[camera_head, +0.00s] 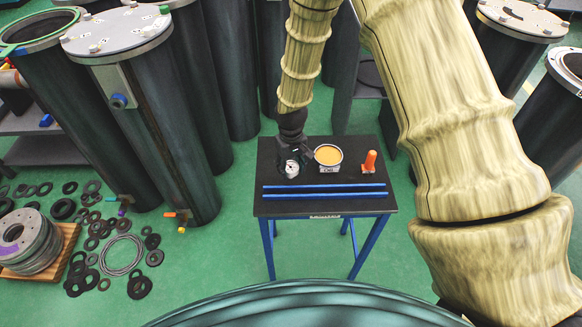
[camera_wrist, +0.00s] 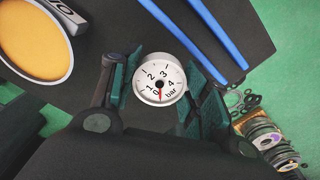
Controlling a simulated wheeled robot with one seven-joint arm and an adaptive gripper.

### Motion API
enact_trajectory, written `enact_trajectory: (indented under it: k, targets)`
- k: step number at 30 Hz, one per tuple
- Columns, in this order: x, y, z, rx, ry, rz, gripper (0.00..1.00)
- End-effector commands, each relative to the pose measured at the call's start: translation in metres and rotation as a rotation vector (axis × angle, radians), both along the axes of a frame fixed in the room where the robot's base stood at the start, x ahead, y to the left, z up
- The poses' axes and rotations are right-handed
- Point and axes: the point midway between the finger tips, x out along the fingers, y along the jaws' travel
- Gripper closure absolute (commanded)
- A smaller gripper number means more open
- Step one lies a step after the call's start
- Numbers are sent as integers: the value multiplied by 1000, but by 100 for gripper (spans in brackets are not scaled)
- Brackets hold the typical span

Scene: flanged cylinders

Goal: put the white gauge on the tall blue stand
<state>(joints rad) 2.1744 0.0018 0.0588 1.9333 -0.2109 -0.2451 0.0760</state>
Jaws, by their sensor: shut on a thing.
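The white gauge (camera_head: 291,168) has a round white dial marked in bar with a red needle. In the wrist view the gauge (camera_wrist: 160,82) sits between the two finger pads of my gripper (camera_wrist: 164,76), which is shut on it. In the head view my gripper (camera_head: 292,152) reaches down over the back left of a black-topped table (camera_head: 285,207) with blue legs. I cannot tell whether the gauge touches the tabletop. No separate tall blue stand can be made out in either view.
An open can (camera_head: 328,157) with orange-yellow contents stands close right of the gauge, with an orange plug-like object (camera_head: 370,162) beyond it. Two blue rods (camera_head: 325,191) lie along the table front. Large dark cylinders (camera_head: 150,110) stand at left; rings (camera_head: 122,254) litter the green floor.

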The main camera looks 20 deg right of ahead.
Motion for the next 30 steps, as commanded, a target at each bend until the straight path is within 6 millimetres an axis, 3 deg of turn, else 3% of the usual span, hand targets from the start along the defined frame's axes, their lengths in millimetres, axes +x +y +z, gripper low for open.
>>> enact_trajectory:
  k: [6,17,18,21,30]
  targets:
    - [1,0,-13,0,-1,1,82]
    - [0,0,-17,0,-1,0,82]
    - [0,0,-17,0,-1,0,52]
    - [0,0,-16,0,-1,0,34]
    - [0,0,-16,0,-1,0,33]
